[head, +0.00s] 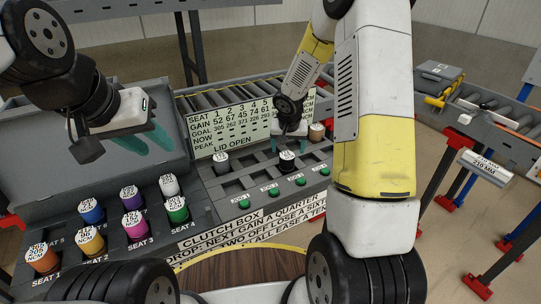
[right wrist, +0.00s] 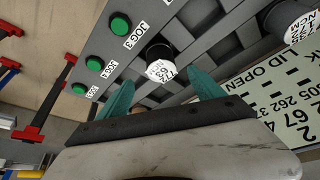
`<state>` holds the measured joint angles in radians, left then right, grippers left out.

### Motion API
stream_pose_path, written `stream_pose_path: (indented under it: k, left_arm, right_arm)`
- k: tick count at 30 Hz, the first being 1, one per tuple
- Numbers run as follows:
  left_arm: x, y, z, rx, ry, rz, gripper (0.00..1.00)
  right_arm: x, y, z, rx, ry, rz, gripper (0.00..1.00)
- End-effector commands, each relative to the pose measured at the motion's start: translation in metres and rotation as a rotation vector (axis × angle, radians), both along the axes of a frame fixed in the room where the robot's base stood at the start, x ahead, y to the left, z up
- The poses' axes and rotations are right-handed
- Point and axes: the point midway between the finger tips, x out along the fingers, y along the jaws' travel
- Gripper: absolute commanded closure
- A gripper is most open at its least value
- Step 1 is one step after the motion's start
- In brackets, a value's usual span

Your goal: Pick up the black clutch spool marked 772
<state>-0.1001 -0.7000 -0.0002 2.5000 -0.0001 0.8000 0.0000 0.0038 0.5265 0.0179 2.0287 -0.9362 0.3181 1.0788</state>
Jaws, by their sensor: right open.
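A black spool with a white printed top (head: 287,161) stands upright in the clutch box grid, below my right gripper. In the right wrist view this spool (right wrist: 160,62) is just ahead of the fingertips, roughly centred between them; its label is tilted and only partly readable, apparently 772. My right gripper (head: 289,141) is open and empty, its teal fingers also in the right wrist view (right wrist: 162,82). A second dark spool (head: 221,163) stands further left in the box. My left gripper (head: 148,142) is open and empty above the coloured spools.
Coloured spools, including an orange one (head: 42,258) and a green one (head: 176,209), stand in seats at the left. A brown spool (head: 316,132) is at the box's far right. Green jog buttons (head: 244,203) line the front. A sign board (head: 235,128) stands behind.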

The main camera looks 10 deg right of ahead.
Motion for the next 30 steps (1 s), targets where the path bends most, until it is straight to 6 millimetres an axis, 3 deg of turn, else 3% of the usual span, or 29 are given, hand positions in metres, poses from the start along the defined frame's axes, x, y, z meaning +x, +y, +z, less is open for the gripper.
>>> stream_pose_path:
  k: [18,28,30]
  left_arm:
    - [0.000,0.000,0.000,0.000,0.000,0.000,0.64]
    - [0.000,0.000,0.000,0.000,0.000,0.000,0.64]
    - [0.000,0.000,0.000,0.000,0.000,0.000,0.64]
  right_arm:
    - [0.031,-0.008,-0.070,0.002,0.004,0.002,0.23]
    - [0.034,-0.009,-0.077,0.003,0.002,0.000,0.23]
    - [0.034,-0.009,-0.077,0.003,0.002,0.000,0.35]
